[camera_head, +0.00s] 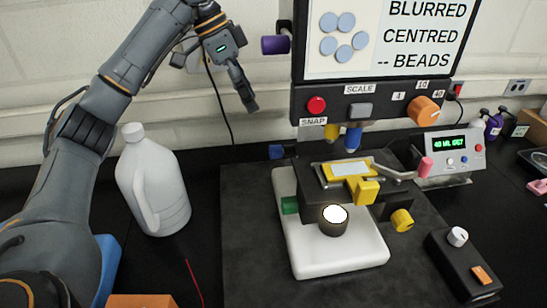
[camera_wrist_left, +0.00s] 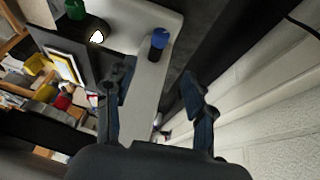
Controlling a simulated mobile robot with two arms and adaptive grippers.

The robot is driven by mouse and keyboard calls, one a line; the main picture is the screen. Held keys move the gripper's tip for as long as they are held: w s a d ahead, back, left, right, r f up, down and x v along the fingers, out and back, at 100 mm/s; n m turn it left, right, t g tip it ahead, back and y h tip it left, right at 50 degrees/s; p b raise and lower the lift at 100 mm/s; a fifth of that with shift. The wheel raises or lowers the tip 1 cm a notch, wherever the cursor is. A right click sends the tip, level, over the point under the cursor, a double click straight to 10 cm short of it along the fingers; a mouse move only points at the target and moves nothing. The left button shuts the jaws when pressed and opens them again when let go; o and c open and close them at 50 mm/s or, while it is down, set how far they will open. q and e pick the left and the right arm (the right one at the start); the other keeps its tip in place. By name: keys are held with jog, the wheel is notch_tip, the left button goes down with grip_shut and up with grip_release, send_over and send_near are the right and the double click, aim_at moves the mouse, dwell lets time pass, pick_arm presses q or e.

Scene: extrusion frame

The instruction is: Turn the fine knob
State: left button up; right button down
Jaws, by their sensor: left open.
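A microscope with a white base (camera_head: 345,262) stands on the dark mat, with several coloured knobs. A blue knob (camera_head: 277,152) sticks out to the left behind the stage. A purple knob (camera_head: 275,45) is beside the screen, a green knob (camera_head: 289,205) left of the stage and a yellow knob (camera_head: 402,220) right. I see no label naming the fine one. My left gripper (camera_head: 246,95) hangs empty in the air, below the purple knob and above left of the blue one in the picture. In the left wrist view its fingers (camera_wrist_left: 157,97) are apart, a blue-ended knob (camera_wrist_left: 158,42) beyond them.
A white jug (camera_head: 153,185) stands left of the microscope. The screen (camera_head: 385,40) and its panel, with a red SNAP button (camera_head: 316,105) and an orange knob (camera_head: 424,111), overhang the stage. A control box (camera_head: 466,265) is at the right. The wall is close behind.

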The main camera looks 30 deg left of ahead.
aim_at(273, 146)
pick_arm(q)
jog(key=p+x, duration=0.2)
jog(key=x, duration=1.2)
jog(key=shift+s, duration=0.1)
grip_shut()
